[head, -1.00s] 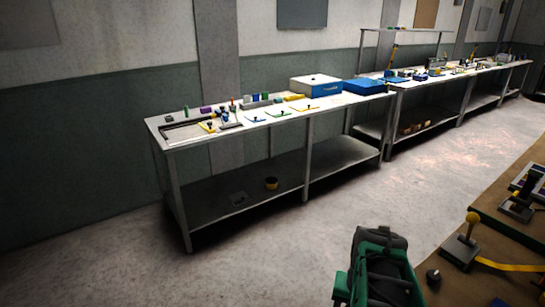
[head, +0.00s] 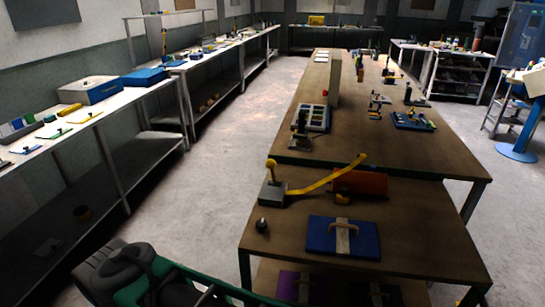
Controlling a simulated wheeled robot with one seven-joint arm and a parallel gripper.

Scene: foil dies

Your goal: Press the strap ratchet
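The strap ratchet (head: 272,192) sits on the near wooden bench. It has a dark grey base and an upright lever topped by a yellow ball knob (head: 270,163). A yellow strap (head: 318,184) runs from it to the right, rising at its far end beside an orange-red cylinder (head: 362,183). Part of my own dark and green arm shows at the bottom left, apart from the ratchet. My gripper's fingertips are not in view.
A dark knob (head: 262,226) and a blue board with a wooden handle (head: 343,238) lie on the near bench (head: 430,240). A farther bench (head: 300,163) holds several devices. A long white-topped table (head: 100,112) stands left. Clear floor (head: 215,150) lies between.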

